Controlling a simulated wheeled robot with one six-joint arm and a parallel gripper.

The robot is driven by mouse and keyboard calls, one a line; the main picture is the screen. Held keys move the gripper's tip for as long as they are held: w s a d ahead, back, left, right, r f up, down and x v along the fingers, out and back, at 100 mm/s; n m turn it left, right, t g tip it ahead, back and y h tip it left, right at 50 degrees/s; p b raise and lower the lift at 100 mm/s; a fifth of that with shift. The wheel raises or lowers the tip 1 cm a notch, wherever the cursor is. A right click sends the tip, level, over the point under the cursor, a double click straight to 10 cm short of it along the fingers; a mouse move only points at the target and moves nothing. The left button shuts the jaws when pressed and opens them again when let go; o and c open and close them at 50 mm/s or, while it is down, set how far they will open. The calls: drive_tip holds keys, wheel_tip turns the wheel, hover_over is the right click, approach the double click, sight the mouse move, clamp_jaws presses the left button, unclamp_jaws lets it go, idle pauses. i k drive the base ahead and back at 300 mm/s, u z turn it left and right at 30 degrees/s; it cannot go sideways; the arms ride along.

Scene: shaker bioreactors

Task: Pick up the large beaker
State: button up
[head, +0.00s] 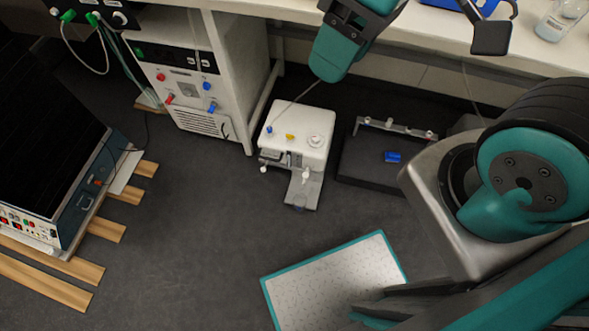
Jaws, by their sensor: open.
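A clear glass vessel (562,18), which could be the large beaker, stands on the white bench at the top right. The top edge of the picture cuts it off, and it seems to hold some pale liquid. I cannot tell its size class for certain. Teal and black parts of my arm show at the top middle and at the right.
A white bench (430,30) runs along the top, with a blue item (478,6) near the vessel. On the dark floor stand a white instrument (312,135), a black low platform (362,165) and a control cabinet (185,85). Another unit (82,205) sits on wooden slats (48,280).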

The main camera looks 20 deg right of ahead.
sight(299, 201)
drive_tip(key=u, duration=1.8)
drive_tip(key=k, duration=1)
drive_tip(key=z, duration=0.7)
